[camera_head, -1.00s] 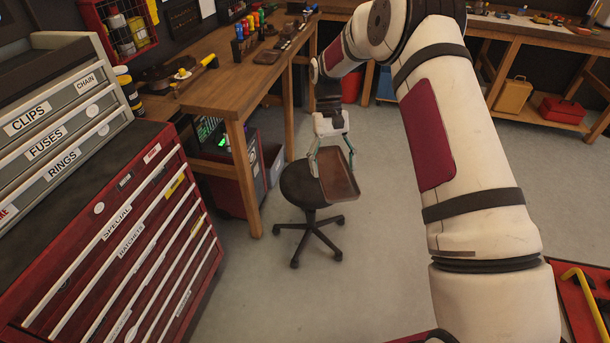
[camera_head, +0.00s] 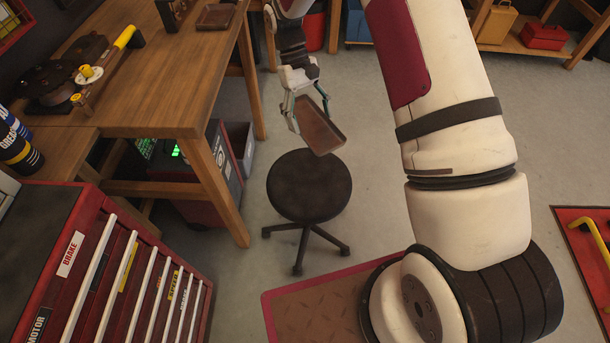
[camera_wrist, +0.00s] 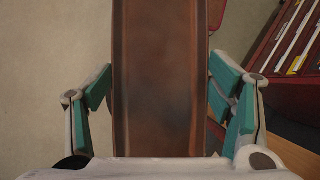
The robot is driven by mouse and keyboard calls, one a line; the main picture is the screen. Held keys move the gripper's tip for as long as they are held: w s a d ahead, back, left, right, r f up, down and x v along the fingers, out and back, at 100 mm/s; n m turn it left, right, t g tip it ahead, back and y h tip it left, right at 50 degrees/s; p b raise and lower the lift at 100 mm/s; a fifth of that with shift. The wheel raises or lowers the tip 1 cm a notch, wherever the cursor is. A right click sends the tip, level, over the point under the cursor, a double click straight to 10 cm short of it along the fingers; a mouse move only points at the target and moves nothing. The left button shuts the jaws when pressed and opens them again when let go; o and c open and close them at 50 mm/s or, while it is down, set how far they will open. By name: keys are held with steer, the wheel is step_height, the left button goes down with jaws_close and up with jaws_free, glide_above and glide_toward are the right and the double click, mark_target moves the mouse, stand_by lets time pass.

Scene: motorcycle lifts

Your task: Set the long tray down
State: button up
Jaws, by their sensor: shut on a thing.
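The long tray (camera_head: 318,125) is brown with a raised rim. My gripper (camera_head: 304,108) is shut on it and holds it in the air, tilted, behind and above the black stool seat. In the wrist view the long tray (camera_wrist: 160,75) runs up the middle of the picture, between the two teal-sided fingers of my gripper (camera_wrist: 160,100). Its near end is hidden behind the gripper body. I see no surface touching the tray's underside.
The round stool (camera_head: 308,186) stands on open grey floor. A wooden workbench (camera_head: 165,95) at left carries a small brown tray (camera_head: 215,17) and a yellow-handled tool (camera_head: 110,55). A red drawer cabinet (camera_head: 60,235) is at lower left. The bench front is partly clear.

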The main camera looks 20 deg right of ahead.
steer(key=s+f+n+t+h+b, duration=0.1)
steer(key=s+f+n+b, duration=0.2)
steer(key=f+b, duration=0.5)
steer(key=s+a+f+n+t+h+b, duration=0.1)
steer(key=s+f+n+t+b, duration=0.1)
steer(key=f+n+b, duration=0.3)
steer(key=s+a+f+n+t+h+b, duration=0.1)
steer(key=s+f+n+b, duration=0.3)
steer(key=f+b, duration=0.9)
steer(key=shift+s+a+f+n+t+h, duration=0.1)
steer(key=shift+f+h, duration=0.1)
steer(key=shift+f, duration=0.5)
steer(key=shift+s+d+f+n+t+h, duration=0.1)
steer(key=shift+f+h, duration=0.1)
steer(key=shift+f, duration=0.5)
steer(key=shift+s+a+f+n+t+h, duration=0.1)
steer(key=shift+f+h, duration=0.1)
steer(key=shift+f, duration=0.5)
steer(key=b, duration=0.3)
glide_above(312, 179)
steer(key=a, duration=0.2)
steer(key=shift+w+d+f, duration=0.1)
steer(key=shift+f, duration=0.65)
step_height(312, 179, down, 4)
steer(key=shift+r+b, duration=0.15)
steer(key=shift+b, duration=0.9)
steer(key=shift+r, duration=0.1)
steer(key=o, duration=1.3)
